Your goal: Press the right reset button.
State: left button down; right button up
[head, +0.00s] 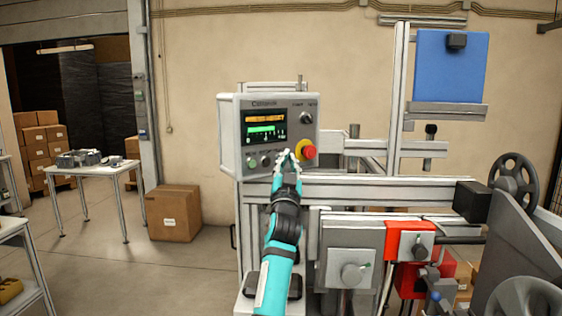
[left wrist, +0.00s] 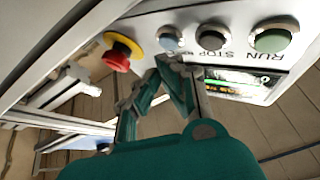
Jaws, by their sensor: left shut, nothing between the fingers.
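A grey control box (head: 228,137) with a lit display stands ahead of me. In the head view the gripper covers the blue button. My right gripper is out of view.
A green RUN button (left wrist: 271,40) sits past STOP. The red emergency stop on its yellow collar (head: 307,150) is close to the right of my fingers in the head view. A metal rail (head: 375,190) runs below the box, and a blue panel (head: 450,67) stands right.

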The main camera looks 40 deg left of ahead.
pick_arm(q)
jog(key=shift+w+a, duration=0.1)
jog(key=shift+a, duration=0.25)
jog(key=shift+w+a, duration=0.1)
jog(key=shift+a, duration=0.25)
dwell(0.6)
dwell(0.4)
jog(key=shift+s+d+b, duration=0.25)
jog(key=shift+d+b, duration=0.05)
jog(key=shift+d, duration=0.5)
jog(key=d, duration=0.1)
jog(key=s+d, duration=0.1)
jog(key=d, duration=0.2)
jog(key=shift+s+d+b, duration=0.3)
jog(key=shift+s+b, duration=0.05)
jog(key=shift+b, duration=0.05)
dwell(0.4)
